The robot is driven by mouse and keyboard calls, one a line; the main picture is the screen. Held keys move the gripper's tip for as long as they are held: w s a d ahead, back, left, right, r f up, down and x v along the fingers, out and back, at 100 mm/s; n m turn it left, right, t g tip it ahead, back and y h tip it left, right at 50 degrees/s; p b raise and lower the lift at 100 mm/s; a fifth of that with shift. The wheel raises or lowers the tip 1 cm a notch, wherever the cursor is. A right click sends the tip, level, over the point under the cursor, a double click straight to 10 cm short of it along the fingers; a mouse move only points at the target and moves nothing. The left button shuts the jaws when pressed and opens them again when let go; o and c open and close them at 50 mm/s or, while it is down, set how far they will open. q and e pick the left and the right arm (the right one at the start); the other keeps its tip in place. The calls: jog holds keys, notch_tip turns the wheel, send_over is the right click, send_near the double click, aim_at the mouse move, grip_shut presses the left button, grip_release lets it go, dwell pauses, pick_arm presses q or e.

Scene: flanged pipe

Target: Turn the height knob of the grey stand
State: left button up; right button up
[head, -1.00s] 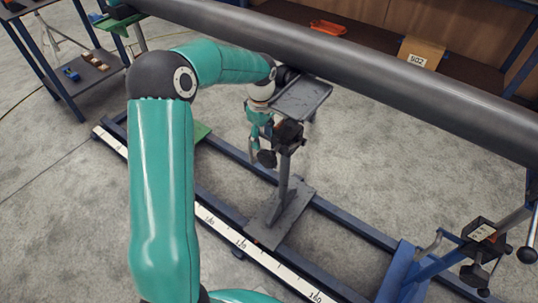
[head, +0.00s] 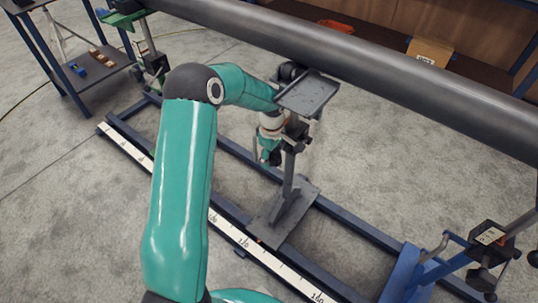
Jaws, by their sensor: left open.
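The grey stand (head: 290,168) stands upright on a flat grey base plate (head: 284,212), with a small flat tray (head: 307,92) on top, close to the big pipe. A dark clamp collar (head: 297,131) sits on its post under the tray. The height knob, on the left side of the post, is mostly hidden by my left gripper; I cannot make out its outline. My left gripper (head: 268,156) is open, pointing down just left of the post at about knob height. I cannot tell whether it touches the knob. My right gripper is out of view.
The large grey pipe (head: 380,75) crosses above and behind the stand. Blue floor rails with a white scale (head: 222,226) run past the base. Another support with a crank (head: 488,240) stands at the right, and a green one (head: 150,60) at the upper left.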

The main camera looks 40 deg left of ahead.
pick_arm(q)
jog(key=c, duration=1)
jog(key=shift+s+a, duration=0.1)
jog(key=shift+a, duration=0.2)
grip_shut()
jog(key=shift+d, duration=0.45)
jog(key=shift+a+h+p, duration=0.15)
jog(key=shift+h+p, duration=0.35)
jog(key=shift+h, duration=0.1)
